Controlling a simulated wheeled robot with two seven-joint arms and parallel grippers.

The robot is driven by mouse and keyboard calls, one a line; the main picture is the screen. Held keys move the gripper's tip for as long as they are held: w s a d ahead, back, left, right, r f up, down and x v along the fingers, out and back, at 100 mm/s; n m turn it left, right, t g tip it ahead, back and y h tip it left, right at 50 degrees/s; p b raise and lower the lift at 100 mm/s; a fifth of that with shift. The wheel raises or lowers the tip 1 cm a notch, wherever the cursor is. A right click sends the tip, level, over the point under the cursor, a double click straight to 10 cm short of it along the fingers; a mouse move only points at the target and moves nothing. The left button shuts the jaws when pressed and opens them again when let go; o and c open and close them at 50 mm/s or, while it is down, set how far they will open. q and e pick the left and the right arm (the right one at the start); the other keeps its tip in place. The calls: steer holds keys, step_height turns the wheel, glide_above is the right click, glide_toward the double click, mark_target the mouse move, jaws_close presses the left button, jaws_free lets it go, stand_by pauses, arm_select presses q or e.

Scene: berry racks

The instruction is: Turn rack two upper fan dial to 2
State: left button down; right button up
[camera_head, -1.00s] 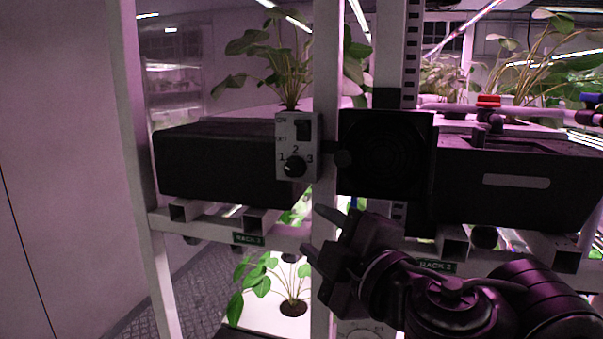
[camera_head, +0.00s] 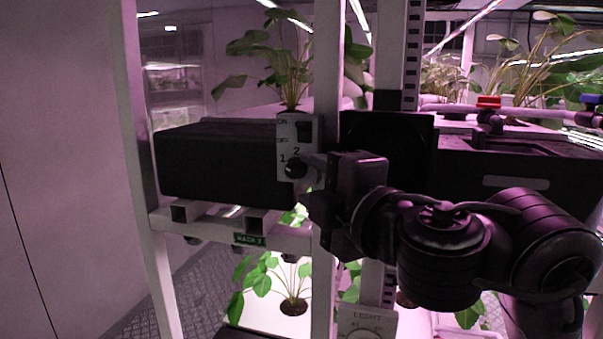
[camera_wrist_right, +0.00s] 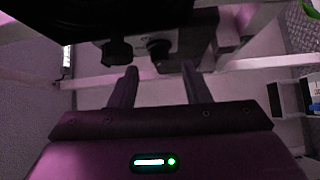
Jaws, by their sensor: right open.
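A pale control box (camera_head: 287,140) on the left rack post carries a dark ON/OFF switch (camera_head: 303,131) and, below it, a black round dial (camera_head: 296,168) marked with numbers. The 1 and 2 show; the 3 is hidden behind my right gripper (camera_head: 309,182). Its fingers are open and point left at the dial, one finger near the dial's upper right, the other lower. Touching cannot be told. The dial's setting is not readable now. The wrist view shows the two fingers (camera_wrist_right: 160,70) apart, with a dark knob (camera_wrist_right: 158,48) just beyond the gap and another to its left. My left gripper is out of view.
A black fan housing (camera_head: 390,135) sits right of the white post, behind my wrist. A dark trough (camera_head: 215,165) lies left of the box. A LIGHT panel (camera_head: 367,320) is below. Plants stand above and below.

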mark_target(298, 173)
steer(key=shift+x, duration=1.8)
steer(key=shift+c, duration=0.4)
steer(key=shift+d, duration=0.1)
jaws_close()
